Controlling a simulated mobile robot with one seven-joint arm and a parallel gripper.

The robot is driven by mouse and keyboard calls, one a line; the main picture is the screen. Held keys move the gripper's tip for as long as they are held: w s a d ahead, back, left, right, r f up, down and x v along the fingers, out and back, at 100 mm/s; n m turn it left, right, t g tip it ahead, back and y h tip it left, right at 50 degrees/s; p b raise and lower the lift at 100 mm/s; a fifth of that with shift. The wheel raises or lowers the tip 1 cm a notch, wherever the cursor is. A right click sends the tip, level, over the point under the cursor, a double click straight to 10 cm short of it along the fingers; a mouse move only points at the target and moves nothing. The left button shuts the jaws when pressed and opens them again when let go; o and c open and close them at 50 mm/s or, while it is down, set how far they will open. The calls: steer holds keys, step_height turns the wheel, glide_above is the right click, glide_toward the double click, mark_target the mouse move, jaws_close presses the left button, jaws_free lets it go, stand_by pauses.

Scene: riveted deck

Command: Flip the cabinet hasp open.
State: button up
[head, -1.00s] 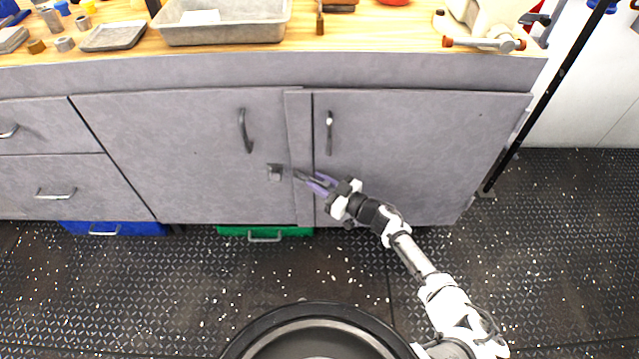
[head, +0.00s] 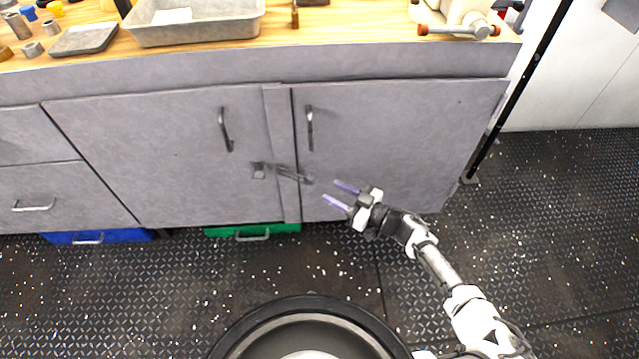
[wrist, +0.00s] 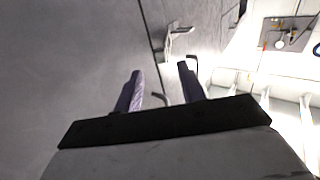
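The cabinet hasp shows in the head view as a dark narrow strap (head: 292,174) across the upright between two grey doors, its right end over the right door. A small square metal plate (head: 258,170) sits at its left on the left door. I cannot tell whether the strap lies flat or stands out. My gripper (head: 342,194) is open and empty, its purple fingers apart, right of the strap and clear of it. In the wrist view the open fingers (wrist: 160,86) point toward the cabinet. Pale metal hardware (wrist: 178,32) lies beyond them, not clearly identifiable.
Dark bar handles are on the left door (head: 225,130) and right door (head: 310,128). The worktop (head: 340,30) above holds a grey tray (head: 195,30) and a vise (head: 465,22). A green drawer (head: 252,231) shows below.

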steer(key=shift+v, duration=1.65)
